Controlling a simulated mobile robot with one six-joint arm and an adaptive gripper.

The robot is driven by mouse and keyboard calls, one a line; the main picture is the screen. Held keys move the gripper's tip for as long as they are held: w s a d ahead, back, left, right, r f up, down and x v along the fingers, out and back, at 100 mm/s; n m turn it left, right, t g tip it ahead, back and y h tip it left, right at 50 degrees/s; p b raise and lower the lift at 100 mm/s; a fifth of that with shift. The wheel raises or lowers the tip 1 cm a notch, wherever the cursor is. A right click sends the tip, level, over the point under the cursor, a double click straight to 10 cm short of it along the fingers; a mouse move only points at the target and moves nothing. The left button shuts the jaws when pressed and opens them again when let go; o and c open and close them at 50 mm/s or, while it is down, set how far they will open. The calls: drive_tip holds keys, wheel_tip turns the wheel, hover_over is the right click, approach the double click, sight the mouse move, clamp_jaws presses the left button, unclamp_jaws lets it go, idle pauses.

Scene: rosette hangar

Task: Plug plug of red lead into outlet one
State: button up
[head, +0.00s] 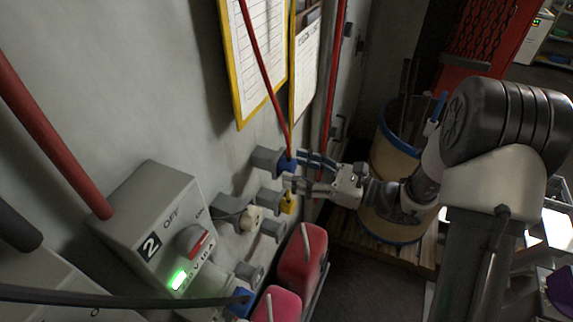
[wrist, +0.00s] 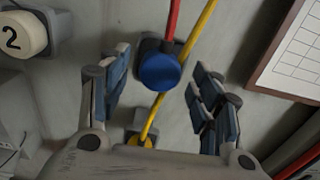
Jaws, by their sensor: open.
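The blue plug (head: 288,165) with the red lead (head: 262,75) is at the mouth of a grey wall outlet (head: 264,157). In the wrist view the blue plug (wrist: 160,72) covers most of the grey outlet (wrist: 150,46), and the red lead (wrist: 173,20) rises from it. How deep the plug sits is hidden. My gripper (head: 305,172) is beside the plug. In the wrist view my gripper (wrist: 158,64) is open, with one finger on each side of the plug and visible gaps. No outlet labelled one is readable.
A yellow plug (head: 289,203) sits in a lower outlet; its yellow lead (wrist: 196,32) passes close to the blue plug. A cream cap marked 2 (wrist: 22,35) is at left. A switch box (head: 150,225), clipboards (head: 255,50) and red cans (head: 303,256) are nearby.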

sight(294, 169)
drive_tip(key=shift+x, duration=0.95)
drive_tip(key=shift+c, duration=0.2)
idle(0.6)
clamp_jaws()
idle(0.6)
drive_tip(key=shift+d, duration=0.15)
drive_tip(key=shift+b+v, duration=0.35)
drive_tip(key=shift+v, duration=2.55)
